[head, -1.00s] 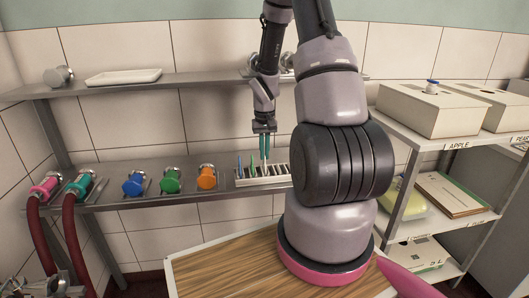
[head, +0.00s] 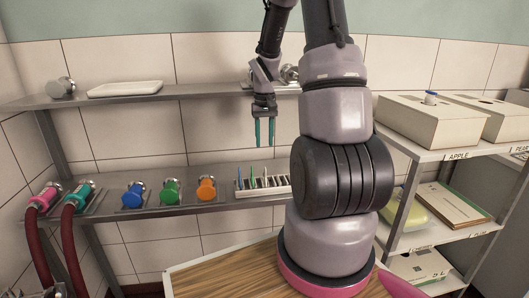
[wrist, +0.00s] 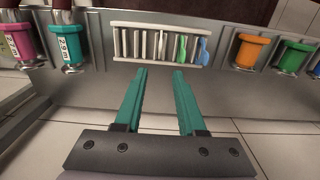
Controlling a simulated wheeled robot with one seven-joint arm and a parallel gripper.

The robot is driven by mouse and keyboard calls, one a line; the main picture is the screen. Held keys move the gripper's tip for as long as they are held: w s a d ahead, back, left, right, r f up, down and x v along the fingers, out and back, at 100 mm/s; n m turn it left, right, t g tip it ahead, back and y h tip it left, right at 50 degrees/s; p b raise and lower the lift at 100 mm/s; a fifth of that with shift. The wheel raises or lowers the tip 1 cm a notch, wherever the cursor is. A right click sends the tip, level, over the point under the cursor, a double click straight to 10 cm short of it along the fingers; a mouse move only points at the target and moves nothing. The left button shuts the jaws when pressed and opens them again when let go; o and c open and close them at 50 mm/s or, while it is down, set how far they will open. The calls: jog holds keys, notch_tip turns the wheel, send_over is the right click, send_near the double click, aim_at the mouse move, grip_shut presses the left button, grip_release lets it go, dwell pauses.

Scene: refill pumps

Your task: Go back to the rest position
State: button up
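My gripper (head: 264,132) has two teal fingers pointing down in the head view, in front of the tiled wall above the lower shelf. In the wrist view my gripper (wrist: 160,85) shows its fingers apart with nothing between them. Just beyond the fingertips is a white slotted rack (wrist: 160,43) holding a few thin coloured pieces, green and blue among them. The rack also shows in the head view (head: 277,192), on the lower shelf below my gripper. My gripper is apart from it.
The lower shelf (head: 150,212) carries blue (head: 133,195), green (head: 170,192) and orange (head: 206,191) capped fittings, with pink and teal hose couplings at left. The upper shelf (head: 190,93) holds a white tray (head: 125,89). A side shelf with boxes (head: 425,122) stands right. A wooden tabletop (head: 230,275) is below.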

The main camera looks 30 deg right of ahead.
jog(key=shift+r, duration=0.65)
